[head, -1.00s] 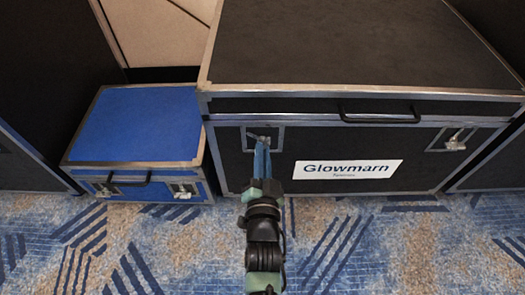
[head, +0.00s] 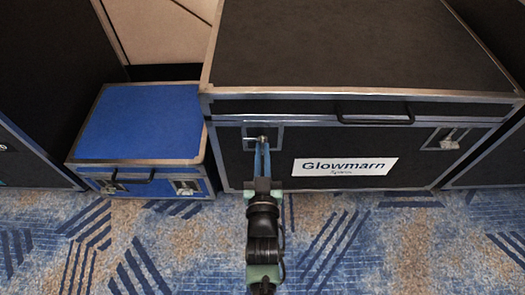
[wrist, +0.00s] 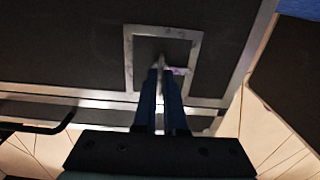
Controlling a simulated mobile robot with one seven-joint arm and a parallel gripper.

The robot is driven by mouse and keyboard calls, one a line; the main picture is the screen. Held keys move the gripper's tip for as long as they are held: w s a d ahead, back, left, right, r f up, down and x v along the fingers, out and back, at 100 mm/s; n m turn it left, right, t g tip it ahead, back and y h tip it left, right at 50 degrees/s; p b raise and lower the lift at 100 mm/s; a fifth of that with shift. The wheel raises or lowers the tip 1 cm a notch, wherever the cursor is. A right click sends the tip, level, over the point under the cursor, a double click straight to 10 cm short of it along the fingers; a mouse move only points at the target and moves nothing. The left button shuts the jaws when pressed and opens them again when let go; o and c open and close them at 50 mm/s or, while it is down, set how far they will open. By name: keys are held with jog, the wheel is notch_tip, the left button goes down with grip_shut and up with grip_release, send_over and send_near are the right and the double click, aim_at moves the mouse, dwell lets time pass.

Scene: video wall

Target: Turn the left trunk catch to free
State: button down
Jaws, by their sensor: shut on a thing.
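The large black trunk (head: 360,50) has metal edges and a white "Glowmarn" label. Its left catch (head: 262,138) sits in a metal-framed recess on the front, left of the label. My gripper (head: 262,150) reaches it with its blue fingers, which are shut on the catch. In the wrist view the fingertips (wrist: 159,72) meet at the catch (wrist: 162,62) inside the square metal frame (wrist: 195,60). The fingers hide much of the catch, so I cannot tell its exact angle. The right catch (head: 447,140) sits in a similar recess at the trunk's right.
A smaller blue case (head: 140,122) stands close to the trunk's left. A black handle (head: 375,115) sticks out from the trunk front above the label. Other dark cases stand at both sides. The patterned carpet (head: 350,235) in front is clear.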

dwell(0.4)
jog(key=c, duration=1)
grip_release()
jog(key=s+p, duration=0.5)
jog(key=s, duration=0.8)
